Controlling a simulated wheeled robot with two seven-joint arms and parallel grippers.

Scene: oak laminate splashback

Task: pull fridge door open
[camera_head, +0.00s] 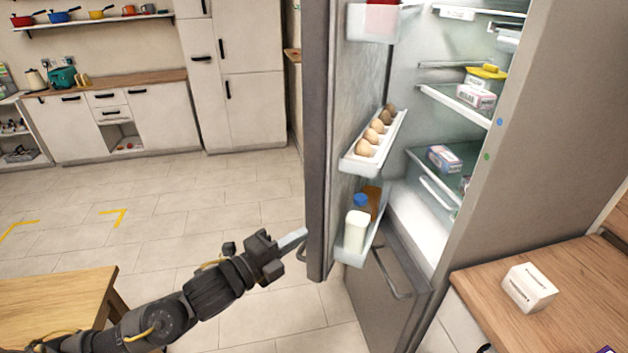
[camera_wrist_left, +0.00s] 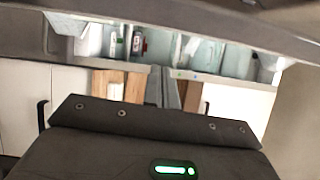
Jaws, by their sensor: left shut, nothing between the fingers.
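The fridge door (camera_head: 316,140) stands wide open in the head view, its edge towards me and its inner shelves facing right. The fridge body (camera_head: 530,130) is at the right, with lit shelves inside. My left gripper (camera_head: 292,240) is shut and empty, its fingertips close to the outer side of the door near its lower end; I cannot tell whether they touch. In the left wrist view, the wrist housing fills the bottom and blurred fridge shelves (camera_wrist_left: 205,55) show above it. My right gripper is not in view.
Door bins hold eggs (camera_head: 370,138) and a milk bottle (camera_head: 356,228). A lower door handle (camera_head: 392,280) juts out below. A wooden counter with a white box (camera_head: 528,287) is at the right. A wooden table (camera_head: 60,300) is at the lower left. The tiled floor between is clear.

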